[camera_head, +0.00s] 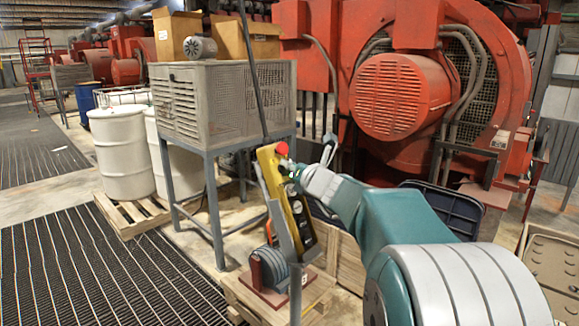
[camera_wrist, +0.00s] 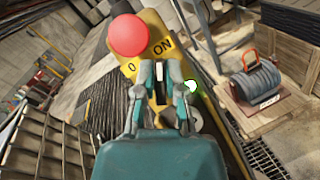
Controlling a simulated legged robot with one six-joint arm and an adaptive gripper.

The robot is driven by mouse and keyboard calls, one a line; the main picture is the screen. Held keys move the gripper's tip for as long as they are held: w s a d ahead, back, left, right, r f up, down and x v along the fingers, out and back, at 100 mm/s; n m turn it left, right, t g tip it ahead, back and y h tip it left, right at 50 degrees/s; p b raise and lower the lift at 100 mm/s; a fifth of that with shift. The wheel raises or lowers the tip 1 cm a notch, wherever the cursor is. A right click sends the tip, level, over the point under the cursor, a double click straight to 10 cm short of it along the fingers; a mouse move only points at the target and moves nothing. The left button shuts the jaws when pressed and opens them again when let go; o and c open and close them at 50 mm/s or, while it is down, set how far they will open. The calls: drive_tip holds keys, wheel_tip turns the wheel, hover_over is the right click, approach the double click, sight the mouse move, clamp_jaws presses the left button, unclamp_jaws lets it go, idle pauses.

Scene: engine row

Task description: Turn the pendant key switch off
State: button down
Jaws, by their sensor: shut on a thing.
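The yellow pendant (camera_head: 297,212) hangs from a dark cable, tilted, in the middle of the head view. It carries a red mushroom button (camera_wrist: 128,36) at its top end. Below the button, the pendant face (camera_wrist: 151,20) bears the labels "0" and "ON" in the wrist view. My gripper (camera_wrist: 161,68) is at the pendant just below these labels, its two fingers shut on the key switch. The fingers hide most of the switch, so its exact angle cannot be told. In the head view my gripper (camera_head: 291,170) reaches the pendant from the right.
A small lit green-white lamp (camera_wrist: 191,86) is right of my fingers. A grey mesh cabinet (camera_head: 225,100) on legs stands behind the pendant on the left. A red motor (camera_head: 400,95) is behind my arm. A pallet with a grey coil (camera_head: 270,268) lies below.

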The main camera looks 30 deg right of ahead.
drive_tip(key=shift+f+n, duration=0.2)
drive_tip(key=shift+n, duration=0.1)
drive_tip(key=n+y, duration=0.2)
drive_tip(key=n, duration=0.1)
drive_tip(key=n+y, duration=0.2)
drive_tip(key=n, duration=0.2)
drive_tip(key=shift+a, duration=0.1)
drive_tip(key=n+g+y, duration=0.1)
drive_tip(key=n+y, duration=0.1)
drive_tip(key=n, duration=0.2)
drive_tip(key=n+g+y, duration=0.2)
drive_tip(key=n, duration=0.2)
drive_tip(key=shift+a+f+n, duration=0.1)
drive_tip(key=shift+n, duration=0.2)
drive_tip(key=c, duration=0.7)
unclamp_jaws()
drive_tip(key=shift+a, duration=0.1)
